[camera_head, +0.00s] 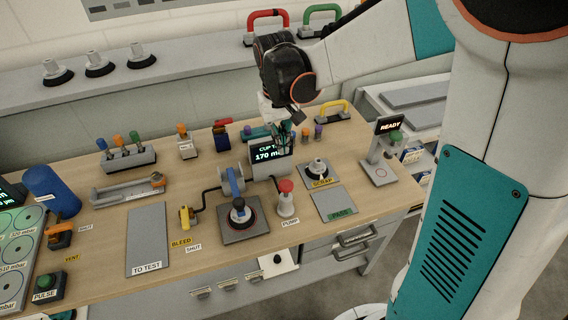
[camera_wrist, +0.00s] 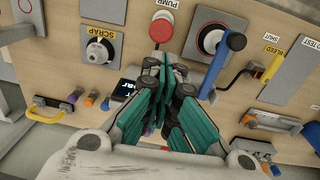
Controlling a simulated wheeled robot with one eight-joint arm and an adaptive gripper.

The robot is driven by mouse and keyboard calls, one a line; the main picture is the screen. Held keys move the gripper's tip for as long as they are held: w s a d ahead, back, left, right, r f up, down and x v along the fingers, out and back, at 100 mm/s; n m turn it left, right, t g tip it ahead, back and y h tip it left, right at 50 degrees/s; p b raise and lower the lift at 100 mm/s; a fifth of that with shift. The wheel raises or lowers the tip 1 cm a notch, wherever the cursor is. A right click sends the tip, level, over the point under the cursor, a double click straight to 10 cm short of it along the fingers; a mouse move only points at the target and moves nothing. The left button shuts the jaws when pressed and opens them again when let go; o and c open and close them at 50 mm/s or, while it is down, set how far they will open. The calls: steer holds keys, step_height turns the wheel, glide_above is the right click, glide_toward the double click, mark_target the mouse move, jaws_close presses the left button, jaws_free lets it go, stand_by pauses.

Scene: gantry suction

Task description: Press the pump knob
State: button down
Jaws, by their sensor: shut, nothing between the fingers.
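The pump is a small pale post with a red round knob (camera_head: 285,186) on top, standing on the wooden bench beside the PUMP label. The knob also shows in the wrist view (camera_wrist: 161,28), at the top middle, just past my fingertips. My gripper (camera_head: 284,146) hangs over the bench, above and behind the pump in the head view, apart from the knob. In the wrist view my gripper (camera_wrist: 164,62) has its teal fingers together with nothing between them.
A suction cup with a blue lever (camera_head: 236,184) stands left of the pump. A SCRAP cup (camera_head: 318,167) is to its right. The dark display (camera_head: 270,151) sits close under my gripper. A grey PASS plate (camera_head: 334,203) lies right of the pump. The bench's front edge is near.

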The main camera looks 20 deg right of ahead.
mark_target(284, 181)
steer(key=shift+a+r, duration=0.2)
steer(key=shift+r, duration=0.1)
steer(key=shift+f, duration=0.15)
steer(key=f, duration=0.4)
steer(key=f+b, duration=0.1)
steer(key=f, duration=0.4)
steer(key=d+f+b, duration=0.1)
steer(key=f, duration=0.3)
steer(key=shift+f, duration=0.4)
steer(key=shift+f, duration=0.1)
step_height(284, 181, down, 4)
steer(key=b, duration=0.3)
steer(key=shift+r, duration=0.35)
step_height(284, 181, up, 14)
steer(key=p, duration=0.4)
steer(key=shift+a, duration=0.45)
